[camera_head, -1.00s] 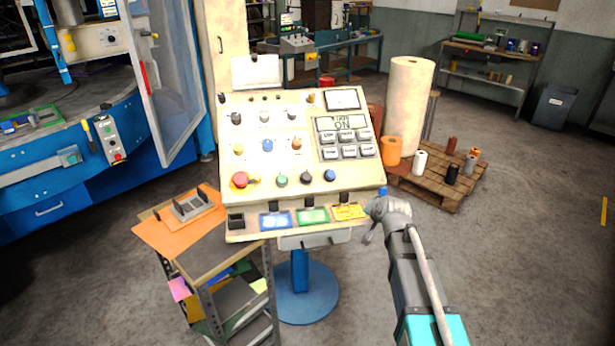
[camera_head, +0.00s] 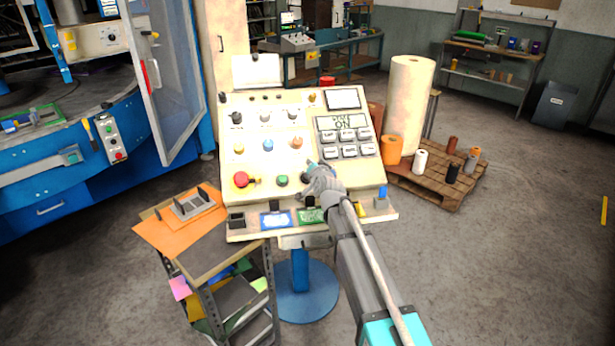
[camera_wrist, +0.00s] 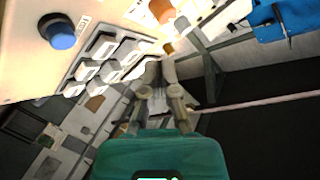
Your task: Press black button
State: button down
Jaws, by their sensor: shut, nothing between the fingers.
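The black button (camera_head: 304,177) is in the lower row of the cream control panel (camera_head: 225,150), between the green button (camera_head: 281,181) and my gripper. It is partly covered by my gripper, and I do not make it out in the wrist view. My gripper (camera_head: 311,166) is over the right part of that row, close to the panel face; I cannot tell whether it touches. Its fingers are together and empty in the wrist view (camera_wrist: 158,68). A blue knob (camera_wrist: 62,36) shows at the upper left there.
A red mushroom button (camera_head: 240,180) is at the row's left. Grey keypad keys (camera_head: 347,151) are right of my gripper, under a display. A ledge with coloured cards (camera_head: 276,220) runs below. A cart (camera_head: 207,258) stands at left, a pallet (camera_head: 442,193) at right.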

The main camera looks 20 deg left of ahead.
aim_at(308, 180)
jog(key=shift+f, duration=0.15)
jog(key=shift+w+a+f+b, duration=0.45)
jog(key=shift+w+f+b, duration=0.25)
jog(key=shift+f+b, duration=0.5)
jog(key=shift+w+a+f+b, duration=0.4)
jog(key=shift+w+f+b, duration=0.35)
jog(key=shift+f+b, duration=0.45)
jog(key=shift+w+a+f+b, duration=0.45)
jog(key=shift+w+f+b, duration=0.25)
jog(key=shift+f+b, duration=0.45)
jog(key=shift+f, duration=0.1)
jog(key=shift+w+a+f+b, duration=0.15)
jog(key=shift+w+f+b, duration=0.05)
jog(key=shift+b, duration=0.2)
jog(key=shift+w+a+f+b, duration=0.15)
jog(key=shift+w+f+b, duration=0.1)
jog(key=shift+f+b, duration=0.15)
dwell(0.3)
jog(key=shift+s+r, duration=0.1)
jog(key=shift+r, duration=0.05)
jog(key=shift+s+d+r+p, duration=0.25)
jog(key=shift+s+r+p, duration=0.1)
jog(key=shift+r+p, duration=0.35)
jog(key=shift+f, duration=0.1)
dwell(0.3)
